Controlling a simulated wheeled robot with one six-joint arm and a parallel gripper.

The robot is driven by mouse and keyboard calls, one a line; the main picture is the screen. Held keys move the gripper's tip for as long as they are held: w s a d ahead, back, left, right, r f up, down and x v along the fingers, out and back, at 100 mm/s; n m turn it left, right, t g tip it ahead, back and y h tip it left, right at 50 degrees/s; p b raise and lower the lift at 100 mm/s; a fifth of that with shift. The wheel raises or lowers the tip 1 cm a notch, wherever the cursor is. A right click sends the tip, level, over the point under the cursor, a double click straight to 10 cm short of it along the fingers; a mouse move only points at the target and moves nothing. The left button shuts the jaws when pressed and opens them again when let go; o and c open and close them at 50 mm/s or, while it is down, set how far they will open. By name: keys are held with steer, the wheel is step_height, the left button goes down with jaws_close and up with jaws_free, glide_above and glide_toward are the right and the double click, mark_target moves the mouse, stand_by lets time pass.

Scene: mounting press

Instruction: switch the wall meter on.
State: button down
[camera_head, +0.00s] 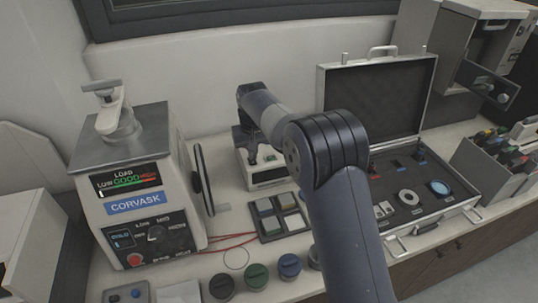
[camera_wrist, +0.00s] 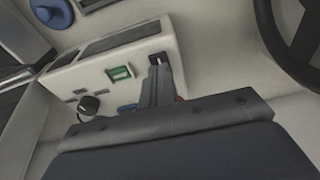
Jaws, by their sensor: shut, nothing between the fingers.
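A white box-shaped instrument, which looks like the wall meter (camera_head: 268,178), stands on the bench between the press and the open case. In the wrist view its pale housing (camera_wrist: 138,55) has dark panels that look blank, a green switch (camera_wrist: 121,73) and a black round part (camera_wrist: 88,104) with a cable. I cannot tell the switch's position. My gripper (camera_wrist: 157,62) is shut and empty, its tips over the housing, beside the green switch and apart from it in the picture. In the head view my gripper (camera_head: 251,156) points down at the meter and hides part of it.
The Corvask press (camera_head: 128,185) stands left, its round dark-rimmed door (camera_head: 203,180) swung toward the meter. A dark tray (camera_head: 263,228) with several blocks lies in front. An open case (camera_head: 372,100) is at right. Several round pucks (camera_head: 256,274) line the front.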

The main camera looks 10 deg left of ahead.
steer(key=shift+f+b, duration=0.45)
steer(key=shift+f, duration=0.45)
stand_by(0.6)
step_height(320, 180, up, 7)
steer(key=p, duration=0.6)
steer(key=shift+r, duration=0.1)
stand_by(0.4)
step_height(320, 180, down, 7)
steer(key=b, duration=0.6)
steer(key=shift+r, duration=0.15)
